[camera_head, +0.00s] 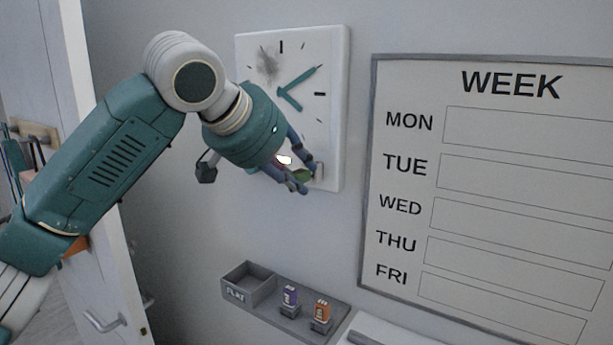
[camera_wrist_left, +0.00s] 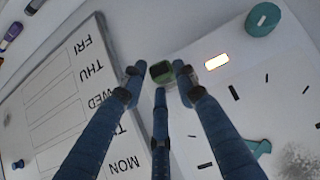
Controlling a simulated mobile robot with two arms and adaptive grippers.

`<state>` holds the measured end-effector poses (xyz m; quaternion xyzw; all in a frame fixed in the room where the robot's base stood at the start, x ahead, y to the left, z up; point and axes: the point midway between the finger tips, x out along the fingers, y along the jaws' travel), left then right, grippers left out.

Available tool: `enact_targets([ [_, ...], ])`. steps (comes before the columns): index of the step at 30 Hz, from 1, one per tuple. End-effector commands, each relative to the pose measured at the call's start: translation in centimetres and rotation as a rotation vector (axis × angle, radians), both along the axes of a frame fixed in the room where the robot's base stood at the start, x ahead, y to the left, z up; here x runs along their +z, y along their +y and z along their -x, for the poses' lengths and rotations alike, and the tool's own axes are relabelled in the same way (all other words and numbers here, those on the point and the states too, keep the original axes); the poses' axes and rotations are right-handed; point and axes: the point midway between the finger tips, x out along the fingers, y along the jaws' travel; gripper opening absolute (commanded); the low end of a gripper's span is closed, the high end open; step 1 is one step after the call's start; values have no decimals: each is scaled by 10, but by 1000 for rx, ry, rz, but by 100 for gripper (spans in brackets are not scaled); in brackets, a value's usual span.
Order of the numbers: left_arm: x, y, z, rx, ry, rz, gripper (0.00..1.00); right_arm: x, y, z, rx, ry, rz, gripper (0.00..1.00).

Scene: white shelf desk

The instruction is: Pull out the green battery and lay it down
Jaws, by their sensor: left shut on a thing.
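The white square clock (camera_head: 328,60) hangs on the wall, with teal hands and a dark smudge; it also shows in the left wrist view (camera_wrist_left: 195,150). My left gripper (camera_head: 304,183) is at the clock's lower edge, its fingers shut on the green battery (camera_head: 303,175). In the left wrist view the battery (camera_wrist_left: 161,71) sits between the fingertips (camera_wrist_left: 160,75). The fingers partly hide it, and I cannot tell whether it still touches its slot in the clock. My right gripper is not in view.
Below the clock is a grey holder with an open bin (camera_head: 235,289) labelled FLAT. A purple battery (camera_head: 290,295) and an orange battery (camera_head: 321,310) stand beside the bin. A WEEK board (camera_head: 500,180) hangs to the right. A glowing rectangle (camera_wrist_left: 216,61) shows near the battery.

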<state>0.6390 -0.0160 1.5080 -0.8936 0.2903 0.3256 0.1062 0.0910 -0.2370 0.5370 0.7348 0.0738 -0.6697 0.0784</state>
Motion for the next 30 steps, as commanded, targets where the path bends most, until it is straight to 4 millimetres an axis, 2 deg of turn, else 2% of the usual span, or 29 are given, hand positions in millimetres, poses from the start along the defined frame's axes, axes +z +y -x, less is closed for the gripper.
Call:
enact_targets([
  [30, -2, 16, 21, 1, 4, -3, 0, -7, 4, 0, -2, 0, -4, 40],
])
